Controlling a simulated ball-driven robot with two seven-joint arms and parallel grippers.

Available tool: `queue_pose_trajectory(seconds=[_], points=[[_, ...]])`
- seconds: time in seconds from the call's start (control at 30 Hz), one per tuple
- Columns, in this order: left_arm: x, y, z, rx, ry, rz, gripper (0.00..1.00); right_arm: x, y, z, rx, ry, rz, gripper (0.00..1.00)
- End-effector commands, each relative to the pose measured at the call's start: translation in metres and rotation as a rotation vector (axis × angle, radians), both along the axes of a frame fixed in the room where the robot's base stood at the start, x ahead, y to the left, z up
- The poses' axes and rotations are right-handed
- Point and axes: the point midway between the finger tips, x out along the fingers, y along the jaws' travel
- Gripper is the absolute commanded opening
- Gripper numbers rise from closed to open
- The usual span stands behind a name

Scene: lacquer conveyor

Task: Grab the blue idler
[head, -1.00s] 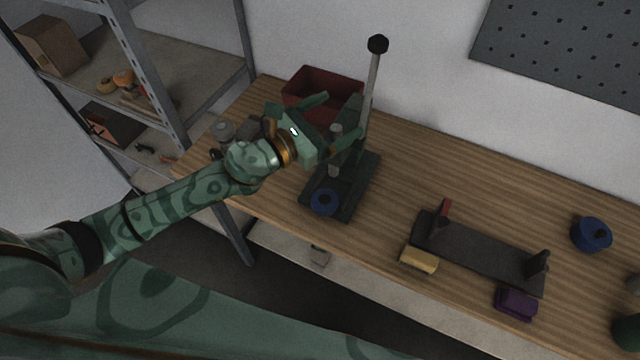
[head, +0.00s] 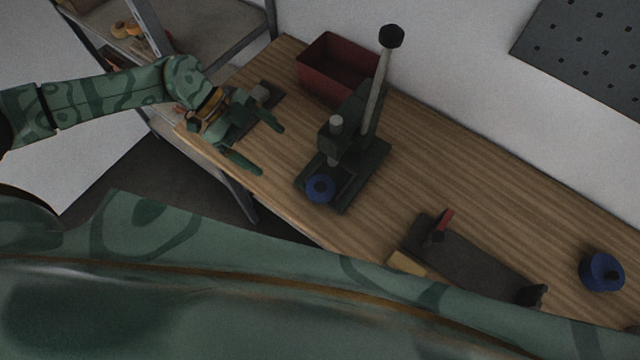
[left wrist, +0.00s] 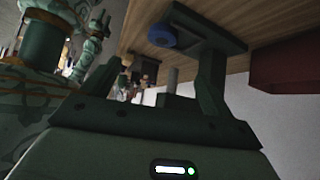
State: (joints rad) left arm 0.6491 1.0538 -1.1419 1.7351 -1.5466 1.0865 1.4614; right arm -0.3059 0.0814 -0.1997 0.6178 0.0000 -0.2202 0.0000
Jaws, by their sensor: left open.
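A blue ring-shaped part, which I take for the idler (head: 320,188), lies on the base of the dark green press (head: 341,165). It also shows in the left wrist view (left wrist: 162,35), between the finger directions but beyond the tips. My left gripper (head: 266,147) is open and empty, to the left of the press, with its fingers pointing toward it. It is apart from the blue ring. Its two fingers also show in the left wrist view (left wrist: 128,48). My right gripper is not in view.
A dark red bin (head: 336,68) stands behind the press. A dark grey fixture (head: 462,258) and another round blue thing (head: 602,272) sit to the right on the wooden bench (head: 440,150). A shelf rack (head: 215,25) stands at the left.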

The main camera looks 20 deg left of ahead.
Motion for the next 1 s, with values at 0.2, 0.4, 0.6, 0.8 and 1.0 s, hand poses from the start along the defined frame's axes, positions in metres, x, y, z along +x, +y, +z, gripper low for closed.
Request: queue_pose_trajectory(seconds=[0.2, 0.4, 0.6, 0.8, 1.0], points=[[-0.003, -0.037, -0.035, -0.005, 0.003, -0.001, 0.87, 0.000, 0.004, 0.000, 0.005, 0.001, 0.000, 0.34], [-0.005, -0.065, -0.065, -0.004, 0.001, 0.001, 0.87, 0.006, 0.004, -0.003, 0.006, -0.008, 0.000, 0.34], [-0.005, -0.076, -0.077, -0.002, -0.002, 0.001, 0.87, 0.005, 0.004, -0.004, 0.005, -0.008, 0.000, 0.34], [-0.005, -0.096, -0.104, -0.004, 0.000, 0.000, 0.87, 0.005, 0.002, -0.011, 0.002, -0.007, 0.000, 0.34], [-0.005, -0.107, -0.115, -0.002, -0.002, 0.001, 0.87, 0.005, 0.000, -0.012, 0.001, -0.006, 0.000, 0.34]])
